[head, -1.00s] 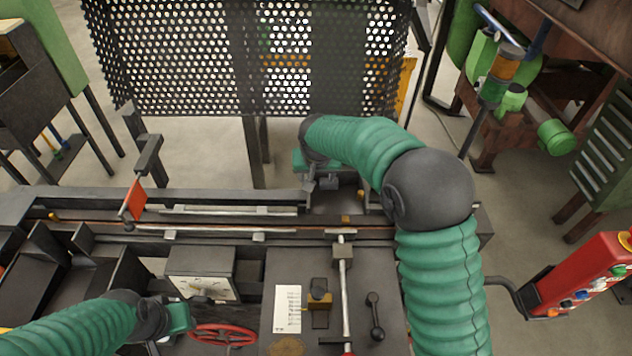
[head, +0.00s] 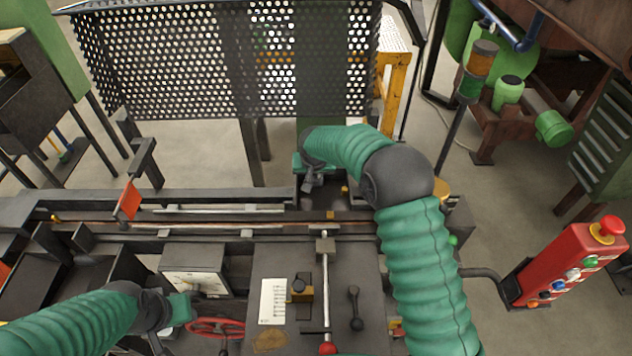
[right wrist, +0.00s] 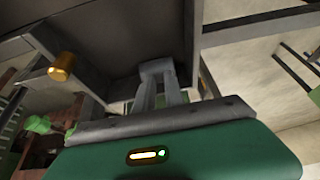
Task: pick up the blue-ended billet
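I cannot make out a blue-ended billet in either view. A pale bar (head: 220,210) lies along the back of the bench, with no blue end that I can see. My right gripper (head: 312,184) is over the far edge of the bench, beneath the perforated guard. In the right wrist view its two grey fingers (right wrist: 158,78) run close together and seem to meet at the tips, with nothing seen between them. My left gripper (head: 182,310) is low at the left, near a red handwheel (head: 216,328); its fingers are not clear.
A perforated guard (head: 215,65) stands behind the bench. A gauge box (head: 195,283), a rod with a red knob (head: 326,349) and a black lever (head: 355,308) are in front. A red button panel (head: 570,262) is at the right. A brass cylinder (right wrist: 62,67) shows near the right gripper.

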